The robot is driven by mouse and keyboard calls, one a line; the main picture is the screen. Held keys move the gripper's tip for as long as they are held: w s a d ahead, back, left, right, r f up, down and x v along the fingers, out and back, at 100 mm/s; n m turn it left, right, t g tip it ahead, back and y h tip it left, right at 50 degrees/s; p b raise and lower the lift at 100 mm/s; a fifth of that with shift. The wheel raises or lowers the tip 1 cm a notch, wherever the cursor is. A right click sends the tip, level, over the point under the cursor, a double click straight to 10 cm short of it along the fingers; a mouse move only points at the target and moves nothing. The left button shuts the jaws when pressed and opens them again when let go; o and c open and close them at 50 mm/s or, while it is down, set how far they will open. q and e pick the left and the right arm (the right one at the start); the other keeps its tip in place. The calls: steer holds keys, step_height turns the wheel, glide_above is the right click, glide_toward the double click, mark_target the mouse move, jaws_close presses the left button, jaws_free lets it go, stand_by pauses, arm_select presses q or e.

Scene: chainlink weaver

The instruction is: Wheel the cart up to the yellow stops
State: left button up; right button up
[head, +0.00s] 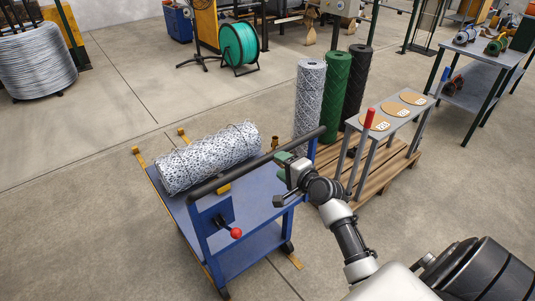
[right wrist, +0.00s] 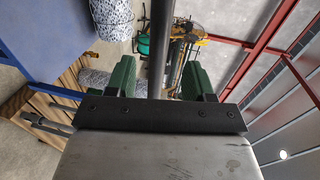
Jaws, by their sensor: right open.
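The blue cart (head: 256,250) stands in the middle of the head view, with a roll of wire mesh (head: 210,157) lying on its top. Its dark push bar (head: 225,176) runs along the near side, and a red-knobbed lever (head: 236,233) sits on its end panel. Two yellow stops (head: 138,150) (head: 181,131) stand on the floor beyond the cart's far end. My right gripper (head: 283,165) is open at the push bar. In the right wrist view the bar (right wrist: 161,50) shows between the green fingers; I cannot tell whether they touch it. My left gripper is out of view.
A wooden pallet (head: 378,182) holds upright mesh rolls (head: 333,92) and a grey stand (head: 390,118) close right of the cart. A workbench (head: 470,75) is at the right. The floor left of the cart is clear.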

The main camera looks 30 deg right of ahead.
steer(key=x, duration=0.8)
steer(key=shift+w+f, duration=0.15)
steer(key=shift+w, duration=0.25)
steer(key=shift+c, duration=0.3)
jaws_close()
